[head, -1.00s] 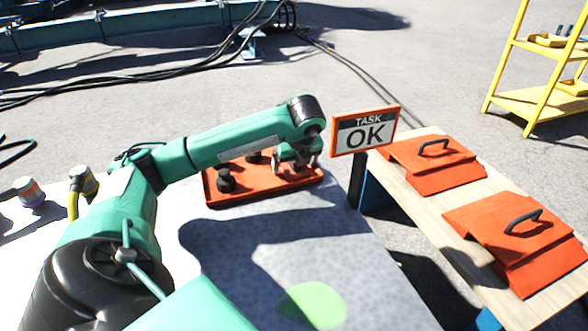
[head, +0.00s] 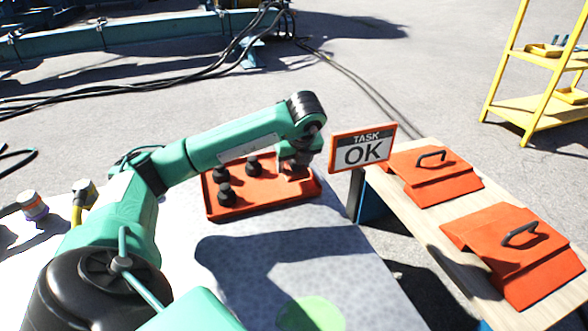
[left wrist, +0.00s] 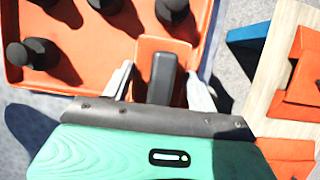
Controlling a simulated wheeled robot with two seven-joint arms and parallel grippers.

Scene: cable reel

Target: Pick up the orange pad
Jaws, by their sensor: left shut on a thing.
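My left gripper (left wrist: 160,92) is shut on the orange pad (left wrist: 152,47), an orange block with a dark upright part between the fingers, in the left wrist view. One finger is on each side of it. In the head view the left gripper (head: 297,163) is over the right end of an orange tray (head: 262,207), and the pad is hard to make out there. The tray also shows in the left wrist view (left wrist: 88,72). I cannot tell whether the pad still touches the tray. My right gripper is not in view.
Several black knobs (head: 226,196) stand in the tray. An orange-framed "TASK OK" sign (head: 362,150) stands close right of the gripper. Right of it, a wooden bench (head: 400,205) bears two orange folded pieces with black handles. A yellow shelf (head: 535,108) stands farther back.

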